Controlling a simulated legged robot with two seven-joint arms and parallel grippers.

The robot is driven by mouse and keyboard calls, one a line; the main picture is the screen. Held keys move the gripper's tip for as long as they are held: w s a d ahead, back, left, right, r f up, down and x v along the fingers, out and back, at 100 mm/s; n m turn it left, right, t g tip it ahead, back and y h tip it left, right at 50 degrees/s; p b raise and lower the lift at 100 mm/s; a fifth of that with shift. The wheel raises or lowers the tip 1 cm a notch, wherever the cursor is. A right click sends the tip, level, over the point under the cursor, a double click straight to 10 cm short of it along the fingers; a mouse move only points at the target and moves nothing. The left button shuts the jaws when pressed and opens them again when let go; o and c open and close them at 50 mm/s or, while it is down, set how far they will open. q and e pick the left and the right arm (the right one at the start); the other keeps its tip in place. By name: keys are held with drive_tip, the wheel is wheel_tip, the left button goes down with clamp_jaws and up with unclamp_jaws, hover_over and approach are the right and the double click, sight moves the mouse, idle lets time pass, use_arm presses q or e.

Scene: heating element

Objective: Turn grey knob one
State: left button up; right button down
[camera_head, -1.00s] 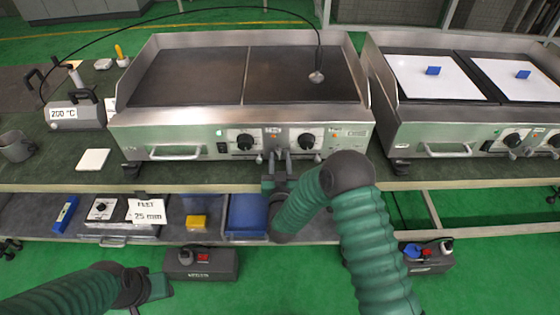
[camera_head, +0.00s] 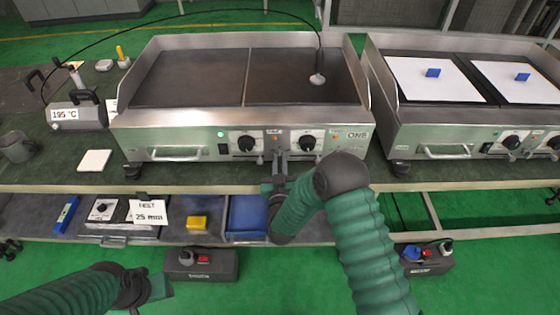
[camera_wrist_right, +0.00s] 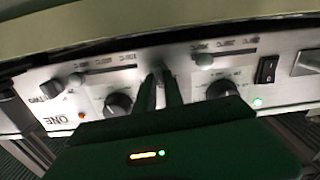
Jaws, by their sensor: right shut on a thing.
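The near griddle (camera_head: 180,116) has a steel front panel with two black knobs, one the left black knob (camera_head: 246,143) and one the right black knob (camera_head: 308,143). Its right end is marked ONE. My right gripper (camera_head: 279,158) is at the panel between the black knobs. In the right wrist view the gripper (camera_wrist_right: 162,75) is shut on a small grey knob (camera_wrist_right: 155,69), mostly hidden by the fingers. Other grey knobs, left (camera_wrist_right: 75,80) and right (camera_wrist_right: 205,62), sit by marked scales. My left gripper (camera_head: 150,288) is low at the left, away from the griddle; its jaws are unclear.
A handled meter (camera_head: 78,116) reading 195 °C stands left of the griddle, its cable running to a probe (camera_head: 317,79) on the plate. A second griddle (camera_head: 440,130) stands at the right. A lower shelf holds a blue bin (camera_head: 246,215) near my right arm.

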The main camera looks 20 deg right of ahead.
drive_tip(key=n, duration=0.2)
drive_tip(key=n+p, duration=0.1)
drive_tip(key=n, duration=0.1)
drive_tip(key=n+p, duration=0.1)
drive_tip(key=n, duration=0.1)
drive_tip(key=shift+a, duration=0.3)
drive_tip(key=n, duration=0.2)
drive_tip(key=n+p, duration=0.1)
drive_tip(key=n, duration=0.1)
drive_tip(key=shift+a+f+n+p, duration=0.1)
drive_tip(key=shift+f+n+p, duration=0.1)
drive_tip(key=shift+n+p, duration=0.15)
drive_tip(key=shift+n, duration=0.25)
drive_tip(key=c, duration=1.4)
unclamp_jaws()
drive_tip(key=shift+w+f, duration=0.1)
drive_tip(key=shift+c, duration=0.2)
